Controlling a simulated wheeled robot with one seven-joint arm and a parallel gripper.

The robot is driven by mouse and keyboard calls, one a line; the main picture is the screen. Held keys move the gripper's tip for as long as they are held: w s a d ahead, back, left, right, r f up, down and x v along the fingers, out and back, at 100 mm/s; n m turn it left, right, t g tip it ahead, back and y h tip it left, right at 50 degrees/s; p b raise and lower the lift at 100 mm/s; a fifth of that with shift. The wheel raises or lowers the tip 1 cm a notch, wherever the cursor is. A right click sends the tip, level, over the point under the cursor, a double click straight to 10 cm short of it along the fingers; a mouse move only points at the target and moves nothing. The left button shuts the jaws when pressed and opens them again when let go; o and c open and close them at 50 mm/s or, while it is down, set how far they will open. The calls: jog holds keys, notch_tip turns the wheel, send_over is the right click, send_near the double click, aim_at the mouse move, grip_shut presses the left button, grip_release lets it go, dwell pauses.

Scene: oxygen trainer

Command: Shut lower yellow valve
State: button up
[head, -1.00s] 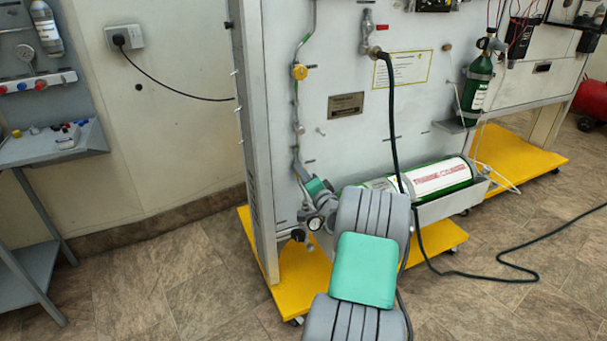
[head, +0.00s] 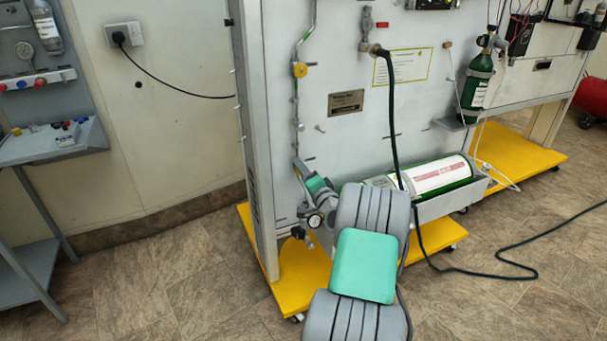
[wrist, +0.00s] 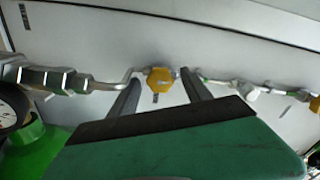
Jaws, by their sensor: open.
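The lower yellow valve (wrist: 160,80) is a small yellow knob on a thin metal pipe in the wrist view. My gripper (wrist: 161,74) is open, with one dark finger on each side of the knob; I cannot tell how deep the knob sits between them or whether they touch it. In the head view my gripper (head: 299,168) is at the pipe low on the panel, and it hides the lower valve. The upper yellow valve (head: 299,70) shows higher on the same pipe, and at the right edge of the wrist view (wrist: 315,104).
A pressure gauge (head: 315,220) is just below my gripper. A green and white cylinder (head: 440,177) lies in a grey trough to the right. A black hose (head: 392,120) hangs down the panel near my arm. Yellow base plates (head: 305,280) stand on the floor.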

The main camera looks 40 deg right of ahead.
jog(key=shift+s, duration=0.1)
jog(key=v, duration=0.7)
jog(key=shift+s+p, duration=0.3)
jog(key=shift+p, duration=0.1)
jog(key=shift+a, duration=0.15)
jog(key=w+d+n+b, duration=0.2)
jog(key=w+n+b, duration=0.5)
jog(key=n+b, duration=0.4)
jog(key=shift+n+b, duration=0.3)
jog(key=shift+n, duration=0.2)
